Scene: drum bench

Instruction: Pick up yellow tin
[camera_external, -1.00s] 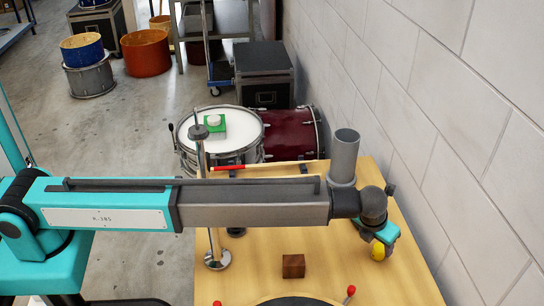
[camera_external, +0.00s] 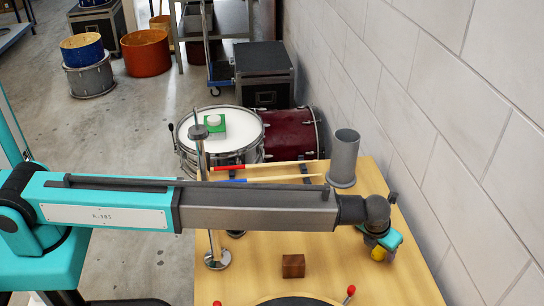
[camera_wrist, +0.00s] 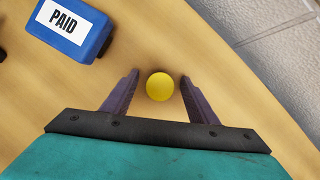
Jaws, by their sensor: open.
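The yellow tin (camera_wrist: 160,87) shows from above as a round yellow top in the wrist view, between the two fingers of my gripper (camera_wrist: 160,92). The fingers are apart, with a gap on each side of the tin. In the external view the yellow tin (camera_external: 378,254) is just below my gripper (camera_external: 380,243) at the right side of the wooden bench (camera_external: 350,285). Its lower part and the fingertips are hard to make out there.
A blue block marked PAID (camera_wrist: 70,28) lies ahead and left in the wrist view. On the bench stand a grey cylinder (camera_external: 343,158), a brown cube (camera_external: 293,266) and a metal stand (camera_external: 217,260). Drumsticks (camera_external: 275,179) lie behind my arm. A block wall (camera_external: 480,150) borders the right.

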